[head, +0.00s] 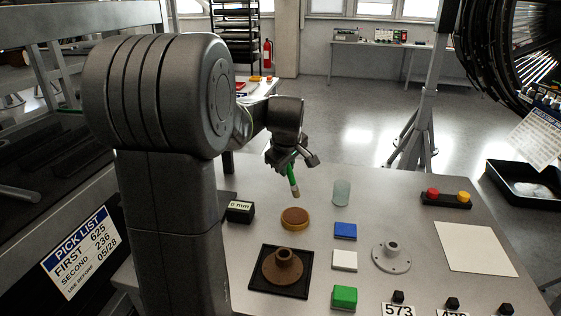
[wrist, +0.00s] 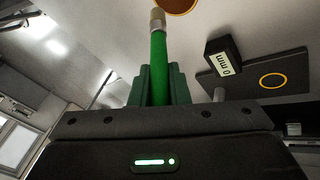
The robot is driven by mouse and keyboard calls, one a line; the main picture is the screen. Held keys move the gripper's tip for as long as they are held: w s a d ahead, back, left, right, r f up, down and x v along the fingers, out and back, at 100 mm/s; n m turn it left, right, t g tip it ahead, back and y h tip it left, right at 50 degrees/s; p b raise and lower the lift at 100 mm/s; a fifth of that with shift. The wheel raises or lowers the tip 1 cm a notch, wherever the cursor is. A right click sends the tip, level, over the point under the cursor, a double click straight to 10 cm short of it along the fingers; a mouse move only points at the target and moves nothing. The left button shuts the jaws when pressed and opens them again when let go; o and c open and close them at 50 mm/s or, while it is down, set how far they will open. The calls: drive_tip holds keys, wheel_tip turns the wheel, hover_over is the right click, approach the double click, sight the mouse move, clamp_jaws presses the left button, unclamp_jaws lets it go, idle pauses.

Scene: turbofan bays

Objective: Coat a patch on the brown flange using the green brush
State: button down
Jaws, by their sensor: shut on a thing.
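My gripper (head: 291,163) is shut on the green brush (head: 293,180), whose pale tip points down toward the table. In the wrist view the brush (wrist: 158,60) stands between the two green fingers of my gripper (wrist: 160,85). The tip is just above and behind a round tin (head: 295,225) with a brown top in the head view, apparently apart from it. Part of that tin (wrist: 178,5) shows at the top edge of the wrist view. The brown flange (head: 283,266) sits with its hub up on a square black tray (head: 263,286), nearer than the tin.
Blue (head: 345,231), white (head: 344,260) and green (head: 344,297) blocks stand right of the tin and flange. A black "0 mm" display (head: 240,211) stands left of the tin.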

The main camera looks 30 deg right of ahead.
wheel_tip(320, 180, down, 6)
drive_tip(key=b, duration=0.4)
drive_tip(key=shift+s+f+b, duration=0.1)
drive_tip(key=shift+f+b, duration=0.5)
idle(2.1)
drive_tip(key=shift+r+p, duration=2.7)
drive_tip(key=shift+r, duration=0.9)
drive_tip(key=shift+f, duration=0.1)
